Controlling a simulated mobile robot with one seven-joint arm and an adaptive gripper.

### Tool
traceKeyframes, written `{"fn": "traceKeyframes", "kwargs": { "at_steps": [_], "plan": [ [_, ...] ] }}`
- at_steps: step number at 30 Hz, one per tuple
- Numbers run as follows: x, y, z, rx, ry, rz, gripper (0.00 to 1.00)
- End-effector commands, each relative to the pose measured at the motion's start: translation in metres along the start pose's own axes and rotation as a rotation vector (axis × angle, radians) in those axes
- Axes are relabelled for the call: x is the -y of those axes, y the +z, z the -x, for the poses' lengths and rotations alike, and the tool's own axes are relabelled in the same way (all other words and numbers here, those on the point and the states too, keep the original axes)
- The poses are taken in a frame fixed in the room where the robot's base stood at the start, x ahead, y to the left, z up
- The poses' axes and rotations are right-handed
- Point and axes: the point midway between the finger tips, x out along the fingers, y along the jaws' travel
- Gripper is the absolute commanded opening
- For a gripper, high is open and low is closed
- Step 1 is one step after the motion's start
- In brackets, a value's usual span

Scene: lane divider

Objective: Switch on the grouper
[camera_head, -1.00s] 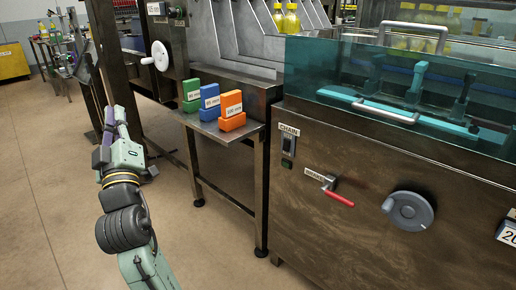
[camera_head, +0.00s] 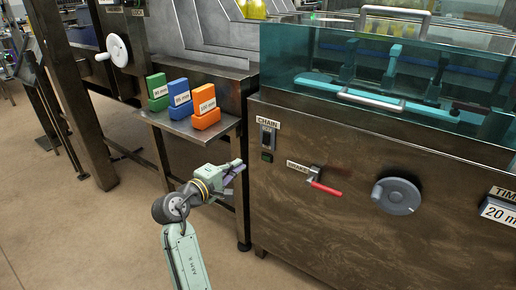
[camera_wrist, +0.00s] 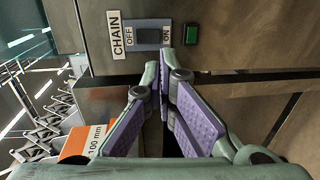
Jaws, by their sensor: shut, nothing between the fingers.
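The grouper's steel cabinet (camera_head: 330,220) fills the right of the head view. Its CHAIN rocker switch (camera_head: 267,136) is on the front, near the left edge. In the wrist view, the dark rocker (camera_wrist: 149,36) sits between the OFF and ON labels; I cannot tell which side is pressed. A square green lamp or button (camera_head: 267,157) is just below the switch in the head view, and it also shows in the wrist view (camera_wrist: 193,35). My gripper (camera_head: 237,168) is shut and empty, left of and below the switch, apparently apart from it. Its fingertips show in the wrist view (camera_wrist: 160,72).
A red-handled brake lever (camera_head: 324,187) and a grey handwheel (camera_head: 396,196) stick out to the right. A small steel shelf (camera_head: 215,130) at left holds green, blue and orange blocks (camera_head: 204,105). A teal clear guard (camera_head: 330,60) tops the cabinet.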

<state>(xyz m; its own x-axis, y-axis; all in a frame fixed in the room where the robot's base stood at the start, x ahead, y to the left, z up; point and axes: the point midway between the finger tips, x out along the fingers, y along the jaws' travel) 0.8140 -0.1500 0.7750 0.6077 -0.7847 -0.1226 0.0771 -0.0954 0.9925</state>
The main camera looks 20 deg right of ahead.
Motion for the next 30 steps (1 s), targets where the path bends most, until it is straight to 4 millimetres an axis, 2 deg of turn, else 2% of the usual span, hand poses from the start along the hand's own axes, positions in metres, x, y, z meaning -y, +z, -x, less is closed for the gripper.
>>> {"fn": "traceKeyframes", "kwargs": {
  "at_steps": [4,7,21,25,30],
  "plan": [
    [-0.001,0.000,-0.005,0.000,0.000,-0.001,0.00],
    [-0.002,0.000,-0.017,0.000,0.001,-0.001,0.00],
    [-0.003,-0.001,-0.112,-0.001,0.000,-0.002,0.00],
    [-0.002,-0.001,-0.128,-0.002,0.000,-0.001,0.00],
    [-0.001,-0.001,-0.138,-0.003,0.000,-0.002,0.00]
  ]
}}
